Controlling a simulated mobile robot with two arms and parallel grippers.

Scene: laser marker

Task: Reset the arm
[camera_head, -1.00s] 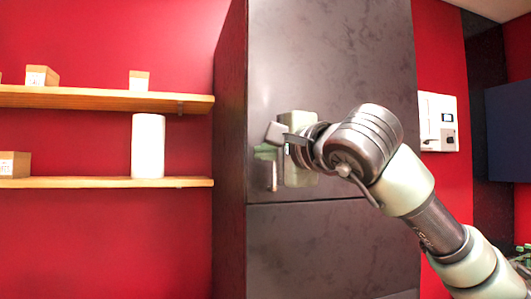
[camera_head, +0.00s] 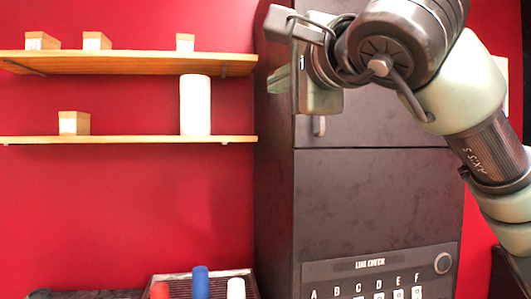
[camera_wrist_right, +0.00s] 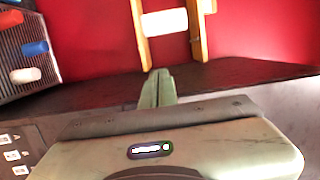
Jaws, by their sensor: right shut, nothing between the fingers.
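My right arm (camera_head: 465,85) comes in from the right in the head view, bent in front of the dark cabinet (camera_head: 375,185). Whether the hand touches the cabinet cannot be told, but the wrist view shows no contact at the fingertips. My left arm and gripper are not in view.
Left of the cabinet, wooden shelves (camera_head: 130,140) hold small boxes (camera_head: 74,123) and a white cylinder (camera_head: 195,104). Below are a lettered panel (camera_head: 378,266) and a rack with red, blue (camera_head: 200,283) and white cylinders. Open space lies before the red wall (camera_head: 120,210).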

